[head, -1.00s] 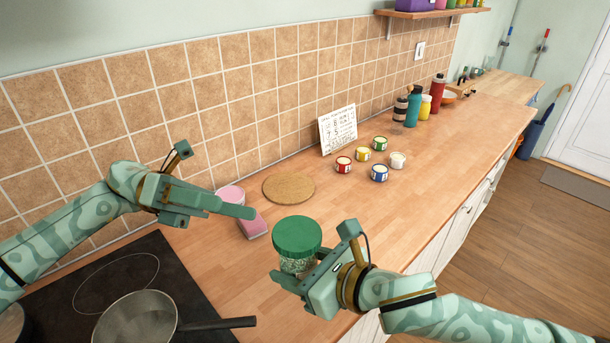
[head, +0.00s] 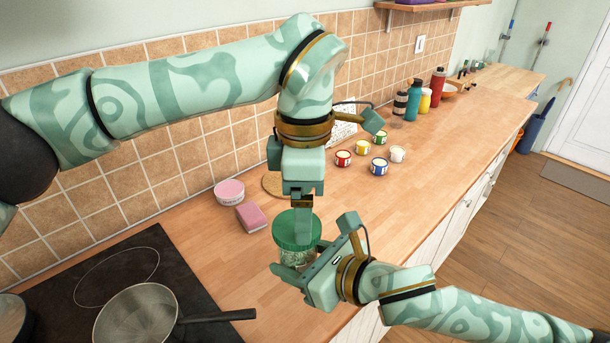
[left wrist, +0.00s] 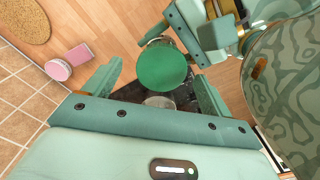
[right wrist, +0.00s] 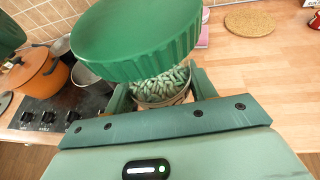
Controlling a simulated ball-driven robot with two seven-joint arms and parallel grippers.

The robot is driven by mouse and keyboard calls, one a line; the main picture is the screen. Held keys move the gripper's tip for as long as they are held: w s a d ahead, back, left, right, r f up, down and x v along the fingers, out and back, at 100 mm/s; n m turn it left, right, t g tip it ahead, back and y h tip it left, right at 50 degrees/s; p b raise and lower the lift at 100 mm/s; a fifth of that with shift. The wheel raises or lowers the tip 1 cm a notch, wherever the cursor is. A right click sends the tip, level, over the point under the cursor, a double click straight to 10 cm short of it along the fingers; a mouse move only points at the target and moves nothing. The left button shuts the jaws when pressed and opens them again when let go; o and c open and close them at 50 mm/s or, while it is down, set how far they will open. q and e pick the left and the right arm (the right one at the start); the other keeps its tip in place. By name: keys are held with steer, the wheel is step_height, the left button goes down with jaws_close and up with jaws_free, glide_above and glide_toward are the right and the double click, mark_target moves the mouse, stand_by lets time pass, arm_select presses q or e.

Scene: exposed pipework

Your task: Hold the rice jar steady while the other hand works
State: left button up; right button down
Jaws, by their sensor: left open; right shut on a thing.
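The rice jar is a clear jar of pale green grains (right wrist: 160,84) with a wide green lid (head: 290,232), upright near the counter's front edge. My right gripper (head: 290,270) is shut on the jar body below the lid. In the right wrist view its fingers (right wrist: 160,95) lie on both sides of the jar. My left gripper (head: 303,225) points down directly above the lid. In the left wrist view its open fingers (left wrist: 158,88) stand on either side of the lid (left wrist: 165,68). I cannot tell whether they touch it.
A pink sponge (head: 251,216) and pink tub (head: 229,192) lie left of the jar. A pan (head: 140,318) sits on the hob. Several small paint pots (head: 379,167) stand behind right. Bottles (head: 412,103) stand farther back. The counter between is clear.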

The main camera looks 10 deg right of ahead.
arm_select(q)
steer(key=shift+f, duration=1.5)
steer(key=c, duration=1)
steer(key=shift+w+n, duration=0.25)
steer(key=shift+n, duration=0.45)
arm_select(e)
steer(key=shift+s+a, duration=0.1)
arm_select(q)
steer(key=n, duration=0.4)
steer(key=shift+w+a+r+n, duration=0.15)
steer(key=shift+w+n, duration=0.1)
steer(key=shift+n, duration=0.15)
steer(key=n, duration=0.6)
steer(key=shift+w+a+n, duration=0.2)
steer(key=shift+a+n, duration=0.05)
steer(key=shift+n, duration=0.15)
steer(key=shift+r, duration=0.6)
steer(key=shift+s+d+r, duration=0.1)
steer(key=shift+s+r, duration=0.05)
steer(key=shift+r, duration=0.25)
